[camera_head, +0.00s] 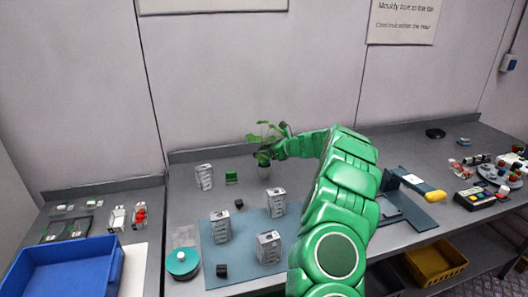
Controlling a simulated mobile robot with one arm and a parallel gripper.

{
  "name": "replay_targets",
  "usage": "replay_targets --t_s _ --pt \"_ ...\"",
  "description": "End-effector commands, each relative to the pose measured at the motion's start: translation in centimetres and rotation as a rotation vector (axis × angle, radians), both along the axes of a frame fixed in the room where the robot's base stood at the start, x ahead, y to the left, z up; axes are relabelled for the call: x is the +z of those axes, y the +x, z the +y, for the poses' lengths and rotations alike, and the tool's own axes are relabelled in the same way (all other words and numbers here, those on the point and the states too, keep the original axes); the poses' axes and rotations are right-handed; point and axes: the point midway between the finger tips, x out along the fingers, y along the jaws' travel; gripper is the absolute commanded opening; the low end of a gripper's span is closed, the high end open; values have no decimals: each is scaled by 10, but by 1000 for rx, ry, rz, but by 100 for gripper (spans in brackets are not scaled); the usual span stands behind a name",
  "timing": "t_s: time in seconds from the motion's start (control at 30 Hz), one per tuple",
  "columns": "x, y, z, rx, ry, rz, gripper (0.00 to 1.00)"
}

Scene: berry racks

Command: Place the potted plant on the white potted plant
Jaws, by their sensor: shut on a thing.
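A leafy green potted plant (266,134) is at the end of my arm near the back of the middle table. My gripper (271,151), small and partly hidden by leaves and my arm, is shut on this plant. I cannot tell whether this pot belongs to the held plant or to a separate white potted plant. I also cannot tell whether they touch.
Several grey-white cartons (269,247) stand on and near a blue-grey mat (245,225). A green block (231,177) and a teal round container (182,262) are near. A blue bin (67,268) is at left, a blue-grey stand (412,213) right. A wall closes the back.

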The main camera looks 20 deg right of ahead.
Motion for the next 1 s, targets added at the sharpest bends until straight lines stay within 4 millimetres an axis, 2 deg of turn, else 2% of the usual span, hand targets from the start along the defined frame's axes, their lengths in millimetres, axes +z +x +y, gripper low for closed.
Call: replay_targets --t_s 0.03,0.07,0.2,0.63,1.0 --pt "-1 0 0 0 0 0 30" --pt "-1 0 0 0 0 0 66" --pt "-1 0 0 0 0 0 88" --pt "4 -3 -4 -1 0 0 89" --pt "28 -42 -44 -2 -1 -2 89"
